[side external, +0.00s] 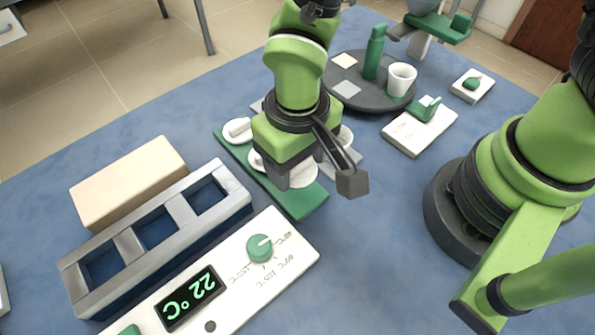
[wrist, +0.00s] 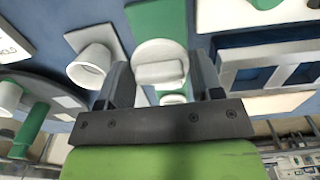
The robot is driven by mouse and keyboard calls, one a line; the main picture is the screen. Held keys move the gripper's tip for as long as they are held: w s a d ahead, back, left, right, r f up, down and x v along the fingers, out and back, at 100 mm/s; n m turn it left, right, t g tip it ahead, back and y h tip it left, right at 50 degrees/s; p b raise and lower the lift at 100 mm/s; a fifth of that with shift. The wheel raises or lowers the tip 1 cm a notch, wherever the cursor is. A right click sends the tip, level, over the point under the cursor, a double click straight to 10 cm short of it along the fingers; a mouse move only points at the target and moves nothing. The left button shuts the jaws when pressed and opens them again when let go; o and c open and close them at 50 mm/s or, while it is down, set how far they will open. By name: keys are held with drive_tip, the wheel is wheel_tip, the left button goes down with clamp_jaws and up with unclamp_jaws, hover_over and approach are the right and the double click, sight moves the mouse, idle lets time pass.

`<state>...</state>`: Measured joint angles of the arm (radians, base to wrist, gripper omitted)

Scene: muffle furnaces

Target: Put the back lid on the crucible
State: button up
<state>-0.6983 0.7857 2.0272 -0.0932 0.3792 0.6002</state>
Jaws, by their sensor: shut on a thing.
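My gripper (wrist: 162,68) is shut on a white round lid (wrist: 160,52) with a bar handle, in the wrist view. In the side view my gripper (side external: 291,180) is low over the green board (side external: 305,204); I cannot tell if the lid is clear of it. Another white lid (side external: 238,129) lies at the board's far end. A white rounded part (side external: 255,161) shows beside my gripper, mostly hidden. A white lid also shows behind the held one in the wrist view (wrist: 172,99). The open white crucible (wrist: 91,66) stands left of my gripper; in the side view my gripper mostly hides it.
A grey rack (side external: 125,243) and a white control panel (side external: 240,295) reading 22 °C are at the left front. A dark round tray (side external: 375,97) holds a green bottle (side external: 374,55) and a white cup (side external: 402,77).

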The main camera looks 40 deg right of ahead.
drive_tip(key=r, duration=0.3)
drive_tip(key=d+r, duration=0.1)
drive_tip(key=r, duration=0.1)
drive_tip(key=shift+w, duration=0.4)
drive_tip(key=w+d+r+m, duration=0.15)
drive_tip(key=d+m, duration=0.45)
drive_tip(key=d, duration=0.8)
drive_tip(key=w+d+r+m, duration=0.15)
drive_tip(key=d+m, duration=0.45)
drive_tip(key=d, duration=0.8)
drive_tip(key=shift+s+a+f, duration=0.15)
drive_tip(key=shift+s+f, duration=0.05)
drive_tip(key=shift+f, duration=0.95)
drive_tip(key=shift+s+a+f, duration=0.1)
drive_tip(key=shift+s+f, duration=0.05)
drive_tip(key=shift+f, duration=1)
drive_tip(key=shift+f, duration=0.1)
drive_tip(key=shift+f, duration=0.8)
drive_tip(key=o, duration=1.2)
drive_tip(key=shift+c, duration=0.2)
drive_tip(key=shift+r, duration=0.1)
